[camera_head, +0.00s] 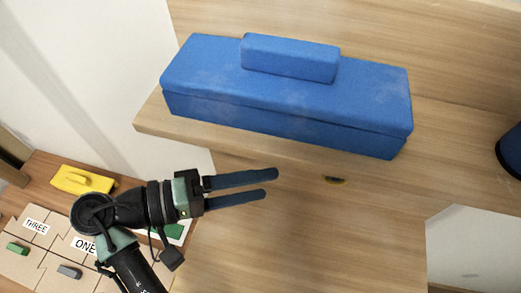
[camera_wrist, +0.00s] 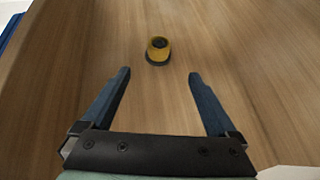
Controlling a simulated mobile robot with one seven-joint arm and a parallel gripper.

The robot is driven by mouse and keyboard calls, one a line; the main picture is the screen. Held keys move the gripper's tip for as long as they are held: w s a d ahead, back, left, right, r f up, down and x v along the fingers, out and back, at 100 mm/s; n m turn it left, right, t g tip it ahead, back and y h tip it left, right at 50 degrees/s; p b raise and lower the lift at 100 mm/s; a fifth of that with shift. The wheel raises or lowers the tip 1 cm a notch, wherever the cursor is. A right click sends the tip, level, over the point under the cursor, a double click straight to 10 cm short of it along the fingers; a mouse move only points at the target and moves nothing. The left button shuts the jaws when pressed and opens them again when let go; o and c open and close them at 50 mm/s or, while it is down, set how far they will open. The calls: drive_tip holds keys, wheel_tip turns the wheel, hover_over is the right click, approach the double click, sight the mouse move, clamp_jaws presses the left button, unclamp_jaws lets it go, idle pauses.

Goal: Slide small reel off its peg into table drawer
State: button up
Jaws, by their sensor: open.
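A small yellow round piece with a dark centre and dark base, which looks like the small reel (camera_wrist: 158,47), sits on a wooden panel in the wrist view. The peg cannot be made out. No table drawer can be identified.
A long blue lidded box (camera_head: 285,95) stands on a wooden shelf (camera_head: 150,122) just above my gripper. A low table at lower left holds a yellow object (camera_head: 82,180) and boards labelled THREE and ONE. A dark blue object (camera_head: 512,150) is at the right edge.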

sight(325, 177)
drive_tip(key=shift+s, duration=0.15)
drive_tip(key=x, duration=1.3)
drive_tip(key=shift+s+r, duration=0.1)
drive_tip(key=shift+s, duration=0.1)
clamp_jaws()
idle(0.4)
